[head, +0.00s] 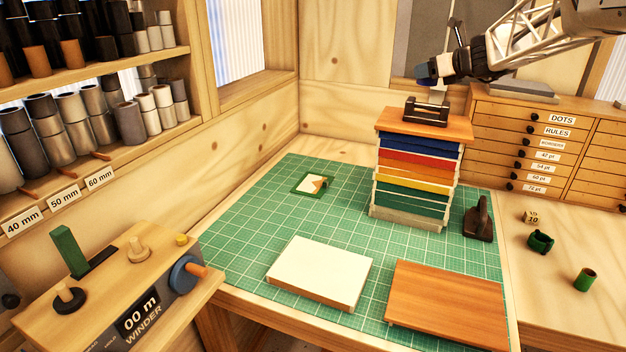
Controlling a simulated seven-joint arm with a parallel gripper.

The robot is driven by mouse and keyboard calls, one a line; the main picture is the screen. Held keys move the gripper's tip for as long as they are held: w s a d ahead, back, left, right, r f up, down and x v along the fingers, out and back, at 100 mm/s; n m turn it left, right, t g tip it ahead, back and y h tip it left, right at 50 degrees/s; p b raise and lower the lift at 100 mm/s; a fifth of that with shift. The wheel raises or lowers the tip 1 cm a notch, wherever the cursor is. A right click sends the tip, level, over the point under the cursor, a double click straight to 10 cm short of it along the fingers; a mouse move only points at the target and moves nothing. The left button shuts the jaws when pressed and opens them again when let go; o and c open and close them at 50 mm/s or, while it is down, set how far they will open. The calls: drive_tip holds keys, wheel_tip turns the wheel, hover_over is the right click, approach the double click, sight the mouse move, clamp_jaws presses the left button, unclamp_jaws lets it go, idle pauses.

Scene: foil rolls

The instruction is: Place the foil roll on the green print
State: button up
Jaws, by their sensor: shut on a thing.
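My gripper (434,84) is in the head view at the upper right, over the top of the coloured stack. It is shut on a small pale grey piece (438,96), which looks like the foil roll; it is small and partly hidden, so its outline is unclear. The green print (297,188), a small card with a green border, a pale middle and a brown-orange patch, lies flat on the cutting mat, left of the stack. The gripper is well to the right of the print and higher than it.
A tall stack of coloured layers (412,172) with a dark frame (426,112) on top stands between gripper and mat front. A white pad (320,270), a wooden board (447,305) and a dark handled tool (479,222) lie around. The green mat (250,240) is clear around the print.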

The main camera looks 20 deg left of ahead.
drive_tip(key=s+a+f+m, duration=0.1)
drive_tip(key=s+a, duration=1.8)
drive_tip(key=a, duration=0.4)
drive_tip(key=shift+t, duration=0.4)
drive_tip(key=f, duration=3)
drive_tip(key=shift+w+f, duration=0.2)
drive_tip(key=shift+w, duration=0.05)
drive_tip(key=shift+w, duration=0.15)
hover_over(313, 184)
drive_tip(key=shift+f, duration=0.75)
drive_tip(key=shift+f, duration=1.7)
